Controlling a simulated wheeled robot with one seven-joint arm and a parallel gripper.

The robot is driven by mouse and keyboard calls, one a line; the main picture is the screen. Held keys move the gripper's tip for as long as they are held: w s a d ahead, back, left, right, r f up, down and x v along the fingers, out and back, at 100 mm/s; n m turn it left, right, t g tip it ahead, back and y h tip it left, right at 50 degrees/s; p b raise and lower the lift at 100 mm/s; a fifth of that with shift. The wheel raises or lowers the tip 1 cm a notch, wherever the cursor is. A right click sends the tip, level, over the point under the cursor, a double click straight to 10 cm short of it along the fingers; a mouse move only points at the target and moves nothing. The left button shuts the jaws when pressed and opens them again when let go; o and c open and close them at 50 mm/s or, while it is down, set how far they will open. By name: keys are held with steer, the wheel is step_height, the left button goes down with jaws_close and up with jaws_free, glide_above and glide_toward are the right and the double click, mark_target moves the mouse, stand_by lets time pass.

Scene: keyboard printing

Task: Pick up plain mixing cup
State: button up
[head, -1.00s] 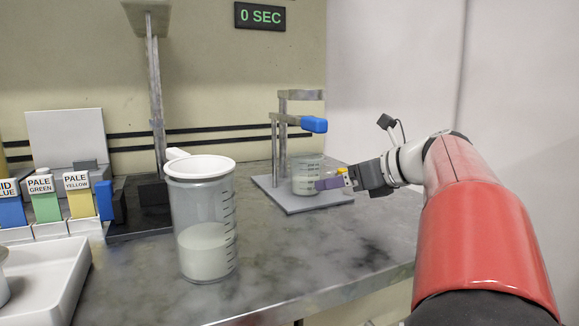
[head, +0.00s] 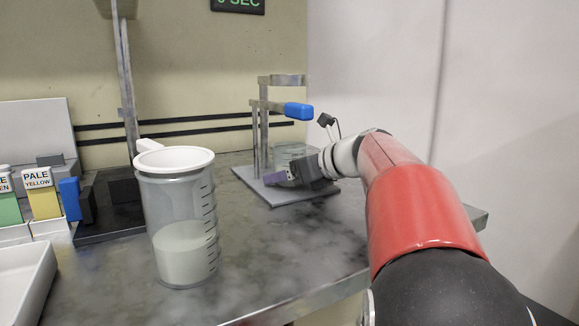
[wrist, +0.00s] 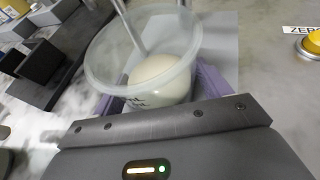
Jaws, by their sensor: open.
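A clear mixing cup (head: 290,152) with a marked side stands on the small grey plate (head: 310,190) of a press stand at the back of the counter. My gripper (head: 277,179) is in front of it and hides its lower part. In the wrist view, the cup (wrist: 145,62) holds a pale, off-white content. The purple fingers of my gripper (wrist: 160,92) show open, one on each side of the cup's lower part. Whether they touch it cannot be told.
The stand's blue handle (head: 299,111) juts out above the cup. Colour cartridges (head: 42,195) and a white tray (head: 22,285) are at left. A yellow button (wrist: 312,42) shows in the wrist view.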

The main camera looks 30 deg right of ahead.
mark_target(289, 157)
steer(key=c, duration=0.8)
steer(key=shift+r, duration=0.15)
steer(key=shift+r, duration=0.55)
step_height(289, 157, up, 2)
steer(key=shift+r+p, duration=0.1)
steer(key=shift+p, duration=0.45)
steer(key=s+d, duration=0.2)
steer(key=s, duration=0.3)
steer(key=s+d, duration=0.3)
steer(key=s, duration=0.3)
steer(key=s+d, duration=0.2)
steer(key=s, duration=0.3)
steer(key=shift+s+d+b, duration=0.15)
steer(key=shift+d+b, duration=0.2)
steer(key=shift+d, duration=0.05)
